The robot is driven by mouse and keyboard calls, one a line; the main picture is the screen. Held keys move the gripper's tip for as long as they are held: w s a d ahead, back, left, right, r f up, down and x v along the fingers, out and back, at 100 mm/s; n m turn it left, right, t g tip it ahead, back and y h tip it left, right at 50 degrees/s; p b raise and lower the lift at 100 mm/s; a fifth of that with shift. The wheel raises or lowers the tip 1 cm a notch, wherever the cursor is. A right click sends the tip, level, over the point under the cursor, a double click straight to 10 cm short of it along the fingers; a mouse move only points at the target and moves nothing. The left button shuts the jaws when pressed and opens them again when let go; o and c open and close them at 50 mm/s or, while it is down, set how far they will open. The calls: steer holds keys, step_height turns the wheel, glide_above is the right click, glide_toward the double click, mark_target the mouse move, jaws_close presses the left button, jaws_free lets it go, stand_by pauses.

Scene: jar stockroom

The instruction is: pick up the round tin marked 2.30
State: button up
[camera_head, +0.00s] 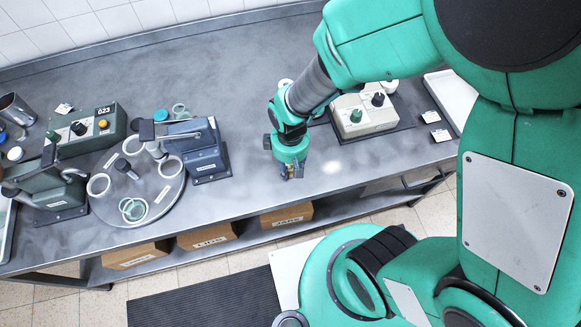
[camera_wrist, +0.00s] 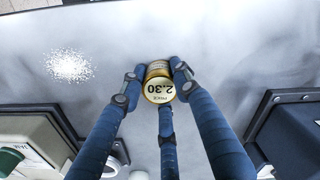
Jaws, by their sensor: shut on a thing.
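The round tin marked 2.30 (camera_wrist: 159,90) shows in the wrist view, gold with a pale lid that reads "2.30" upside down. My gripper (camera_wrist: 156,78) has its blue fingers closed around the tin, one on each side and a third at the near side. In the head view my gripper (camera_head: 291,172) is over the front part of the grey workbench (camera_head: 250,215). The tin is mostly hidden there by the fingers. I cannot tell whether the tin touches the bench.
A beige control box (camera_head: 358,117) stands right of my gripper and a blue-grey device (camera_head: 198,150) stands left. A round grey platform (camera_head: 160,195) with several rings is further left. White powder (camera_wrist: 70,66) lies near the tin. Labelled boxes (camera_head: 287,216) sit on the shelf below.

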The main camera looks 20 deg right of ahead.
mark_target(290, 166)
steer(key=shift+r, duration=0.7)
step_height(290, 166, up, 2)
steer(key=shift+r+p, duration=0.2)
steer(key=shift+p, duration=0.5)
steer(key=s+d+p, duration=0.2)
steer(key=s+d, duration=0.1)
steer(key=s, duration=1.2)
steer(key=shift+s+d+r, duration=0.3)
steer(key=shift+r, duration=0.15)
